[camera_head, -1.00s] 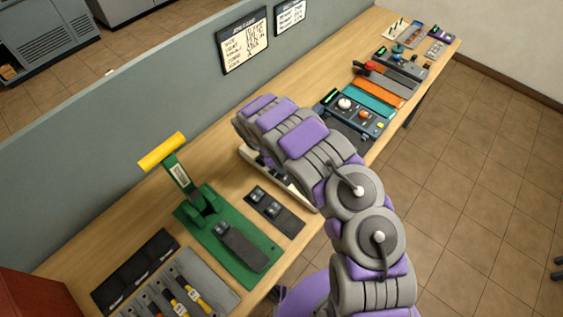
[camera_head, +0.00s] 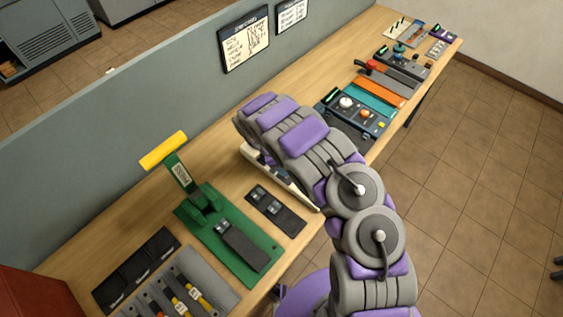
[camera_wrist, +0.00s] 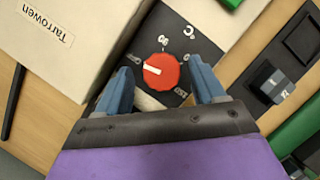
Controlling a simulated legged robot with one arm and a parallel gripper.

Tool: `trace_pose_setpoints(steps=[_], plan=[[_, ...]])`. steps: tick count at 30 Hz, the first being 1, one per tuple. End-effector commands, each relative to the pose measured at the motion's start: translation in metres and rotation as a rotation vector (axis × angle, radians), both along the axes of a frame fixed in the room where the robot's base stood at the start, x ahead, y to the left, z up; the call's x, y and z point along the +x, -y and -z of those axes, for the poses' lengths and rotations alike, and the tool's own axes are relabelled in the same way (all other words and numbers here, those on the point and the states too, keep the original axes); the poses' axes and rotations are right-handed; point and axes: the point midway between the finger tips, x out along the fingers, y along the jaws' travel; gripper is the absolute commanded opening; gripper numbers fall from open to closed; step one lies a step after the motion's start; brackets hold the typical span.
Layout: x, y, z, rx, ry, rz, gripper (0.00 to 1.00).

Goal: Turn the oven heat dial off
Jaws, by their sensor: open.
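The oven heat dial (camera_wrist: 161,71) is a red round knob with a white pointer mark, on a black panel (camera_wrist: 178,28) with white printed markings, seen in the wrist view. The pointer mark lies toward the left side of the knob. My gripper (camera_wrist: 165,78) is open, with one blue-grey finger on each side of the dial; I cannot tell whether either touches it. In the head view the dial and my gripper are hidden behind my purple and grey arm.
A white box labelled "Tarrowen" (camera_wrist: 75,35) stands beside the panel. A black switch plate (camera_wrist: 283,75) lies to the right. In the head view a green lever unit with a yellow handle (camera_head: 163,151) stands left of my arm, and more control panels (camera_head: 352,112) lie beyond it.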

Motion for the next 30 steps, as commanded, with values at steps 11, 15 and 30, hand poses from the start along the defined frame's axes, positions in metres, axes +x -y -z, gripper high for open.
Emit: trace_pose_setpoints(steps=[11,15,30], plan=[[-0.001,-0.021,-0.05,0.0,0.006,0.0,0.69],[-0.004,-0.034,-0.078,-0.001,0.002,-0.001,0.69],[-0.007,-0.067,-0.155,0.0,0.002,-0.001,0.69]])
